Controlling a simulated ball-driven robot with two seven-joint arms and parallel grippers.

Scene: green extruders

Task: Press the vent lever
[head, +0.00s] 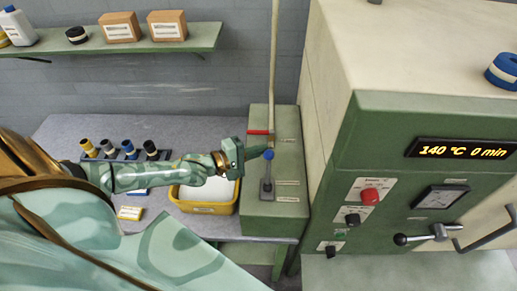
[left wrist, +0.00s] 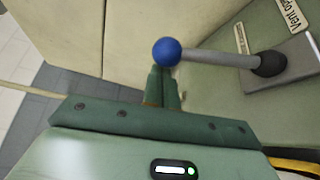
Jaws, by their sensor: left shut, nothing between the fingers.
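The vent lever (head: 267,174) is a grey rod with a blue ball, standing on a plate on top of a green box (head: 262,214). In the left wrist view the lever's blue ball (left wrist: 167,51) sits right at the fingertips, and its rod runs right to a dark pivot beside a "Vent open" label (left wrist: 291,15). My left gripper (head: 262,151) reaches in from the left with its fingers close to the ball. In the left wrist view its fingers (left wrist: 162,85) are together and empty. I cannot tell whether they touch the ball. My right gripper is not in view.
A red handle (head: 258,132) on a vertical pipe (head: 273,70) is just behind the fingers. The oven (head: 370,130), display reading 140 °C 0 min, stands to the right.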

